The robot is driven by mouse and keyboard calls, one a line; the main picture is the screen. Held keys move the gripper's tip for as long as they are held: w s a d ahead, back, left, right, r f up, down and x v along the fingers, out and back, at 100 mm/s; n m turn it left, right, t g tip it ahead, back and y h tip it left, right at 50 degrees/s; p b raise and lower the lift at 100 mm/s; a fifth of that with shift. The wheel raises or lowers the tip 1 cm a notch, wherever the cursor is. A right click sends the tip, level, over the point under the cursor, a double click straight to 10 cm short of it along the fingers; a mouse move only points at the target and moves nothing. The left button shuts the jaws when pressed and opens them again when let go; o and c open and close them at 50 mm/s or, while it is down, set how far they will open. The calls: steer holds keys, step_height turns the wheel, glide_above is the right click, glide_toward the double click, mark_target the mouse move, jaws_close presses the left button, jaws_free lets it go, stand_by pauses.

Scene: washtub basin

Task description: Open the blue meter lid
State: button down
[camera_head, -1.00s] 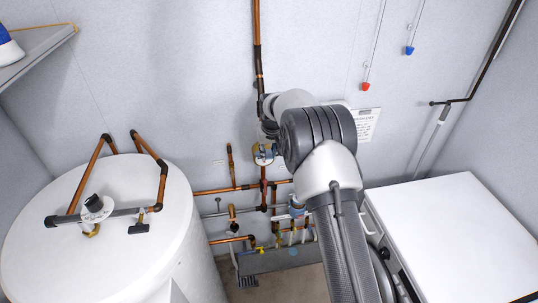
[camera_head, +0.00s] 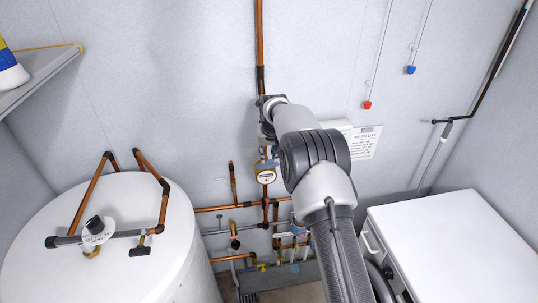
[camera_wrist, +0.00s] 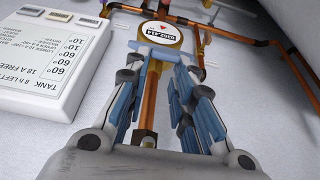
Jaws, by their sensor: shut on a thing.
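The water meter (camera_head: 266,177) is on the vertical copper pipe at the wall, just below my gripper in the head view. In the wrist view its round white dial (camera_wrist: 160,33) with a brass rim is uncovered and readable. The blue meter lid (camera_wrist: 151,51) shows as a narrow blue piece at the near edge of the dial, raised off it. My gripper (camera_wrist: 154,62) has its blue-grey fingers on either side of the lid and is shut on it. The exact contact is partly hidden by the fingers. In the head view my arm hides part of the wall here.
A copper pipe (camera_wrist: 148,112) runs between my fingers in the wrist view. A white box with printed text (camera_wrist: 62,60) is close on the left. More copper pipes (camera_head: 236,207) lie below the meter. A white tank (camera_head: 150,215) is left, a white cabinet (camera_head: 460,240) right.

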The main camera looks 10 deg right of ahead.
steer(key=shift+f, duration=0.2)
steer(key=c, duration=1.7)
jaws_free()
steer(key=shift+w+f, duration=0.1)
steer(key=shift+w, duration=0.1)
steer(key=shift+o, duration=0.6)
steer(key=shift+w, duration=0.15)
steer(key=shift+o, duration=1.1)
steer(key=v, duration=1.2)
